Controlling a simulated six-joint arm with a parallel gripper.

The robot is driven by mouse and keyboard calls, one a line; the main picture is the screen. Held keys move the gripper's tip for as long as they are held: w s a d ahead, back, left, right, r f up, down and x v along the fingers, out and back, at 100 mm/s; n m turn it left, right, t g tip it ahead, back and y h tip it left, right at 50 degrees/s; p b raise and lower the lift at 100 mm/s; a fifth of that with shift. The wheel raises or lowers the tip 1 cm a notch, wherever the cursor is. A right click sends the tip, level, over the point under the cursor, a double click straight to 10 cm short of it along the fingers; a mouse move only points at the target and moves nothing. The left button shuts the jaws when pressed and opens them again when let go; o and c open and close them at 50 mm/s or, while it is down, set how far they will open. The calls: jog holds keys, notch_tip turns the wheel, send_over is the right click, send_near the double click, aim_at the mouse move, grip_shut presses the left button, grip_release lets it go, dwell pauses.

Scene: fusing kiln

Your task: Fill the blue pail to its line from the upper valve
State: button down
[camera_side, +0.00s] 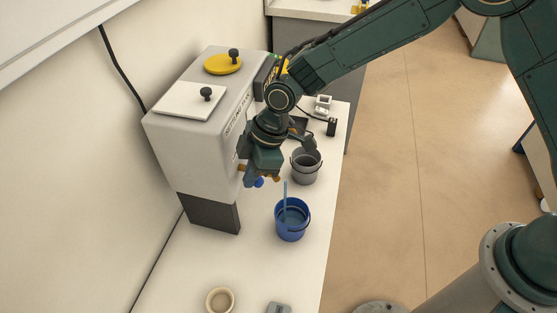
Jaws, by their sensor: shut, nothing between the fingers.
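The blue pail (279,224) stands upright on the white bench, in front of the pale grey tank (192,130). A thin, light blue vertical streak (285,197) reaches down into it and looks like running liquid. The liquid level and the line cannot be made out. My gripper (262,178) points down at the tank's front, above and left of the pail, shut and empty. A blue knob (259,183) shows just under it, with brass-coloured parts close by. My gripper hides most of the valves, so I cannot tell whether it touches one.
A dark grey pail (306,173) stands behind the blue one. The tank has a yellow lid (222,64) and a white lid (190,100) on top. A tape roll (220,300) and a small grey item (278,308) lie at the near end. Bench between is clear.

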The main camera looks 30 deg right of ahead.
jog(key=v, duration=0.9)
jog(key=shift+d+r, duration=0.2)
jog(key=shift+r, duration=0.2)
dwell(6.7)
